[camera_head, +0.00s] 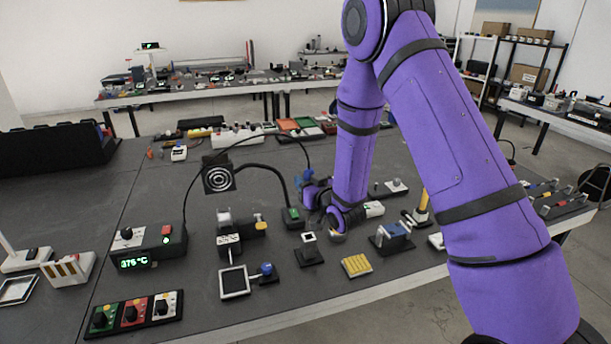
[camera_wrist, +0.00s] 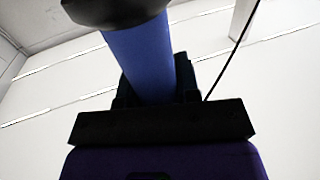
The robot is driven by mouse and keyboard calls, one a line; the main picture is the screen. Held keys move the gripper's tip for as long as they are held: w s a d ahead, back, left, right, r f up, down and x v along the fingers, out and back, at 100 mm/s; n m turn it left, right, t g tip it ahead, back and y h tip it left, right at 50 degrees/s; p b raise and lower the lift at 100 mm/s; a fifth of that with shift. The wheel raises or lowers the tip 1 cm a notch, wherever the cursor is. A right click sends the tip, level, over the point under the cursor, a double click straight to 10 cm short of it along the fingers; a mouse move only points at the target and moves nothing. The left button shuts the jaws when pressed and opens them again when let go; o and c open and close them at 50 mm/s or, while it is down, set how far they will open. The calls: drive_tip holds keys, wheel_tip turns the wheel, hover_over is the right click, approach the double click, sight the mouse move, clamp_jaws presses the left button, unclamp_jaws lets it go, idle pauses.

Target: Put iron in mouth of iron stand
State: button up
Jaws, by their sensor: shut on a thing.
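My gripper (camera_wrist: 155,80) is shut on the blue handle of the iron (camera_wrist: 138,45) in the wrist view. A wide black part of the iron shows at the top edge of that view; its tip cannot be made out. In the head view my gripper (camera_head: 316,192) is low over the middle of the bench, partly hidden by my arm, with a bit of the blue iron (camera_head: 308,178) beside it.
A framed plate (camera_head: 234,283) and yellow block (camera_head: 356,265) lie in front.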

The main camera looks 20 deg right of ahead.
sight(309, 217)
drive_tip(key=shift+f, duration=5.75)
idle(0.3)
drive_tip(key=o, duration=1)
drive_tip(key=shift+s, duration=0.1)
drive_tip(key=v, duration=1)
drive_tip(key=shift+s, duration=0.3)
drive_tip(key=shift+d, duration=0.1)
